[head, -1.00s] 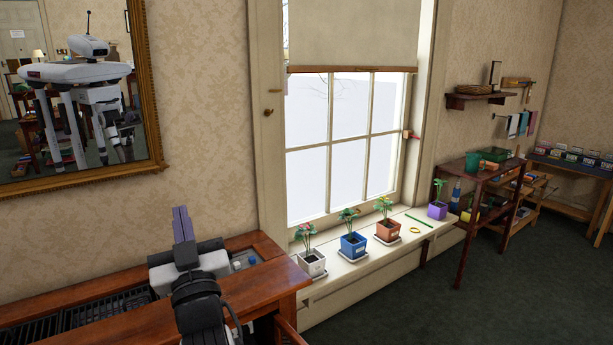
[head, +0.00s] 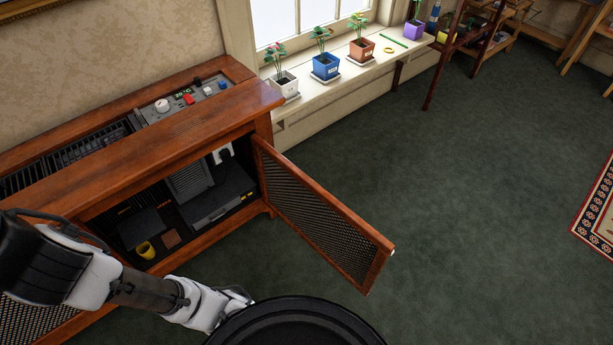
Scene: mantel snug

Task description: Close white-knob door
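The door (head: 325,215) is a wooden frame with a dark mesh panel. It stands wide open, swung out from the right front of the wooden cabinet (head: 215,118). A small white knob (head: 392,251) shows at its free outer corner. My arm reaches in from the left edge, across the cabinet's lower front, towards the bottom middle. Its far end passes out of sight at a black round shape at the bottom, so my gripper is hidden. The arm's visible part is left of the door and apart from it in the picture.
Inside the cabinet are dark boxes and a yellow cup (head: 146,250). A control panel (head: 187,99) sits in its top. Potted plants stand on the windowsill (head: 306,96). Green carpet (head: 465,215) lies clear right of the door, with a patterned rug (head: 600,215) at the right edge.

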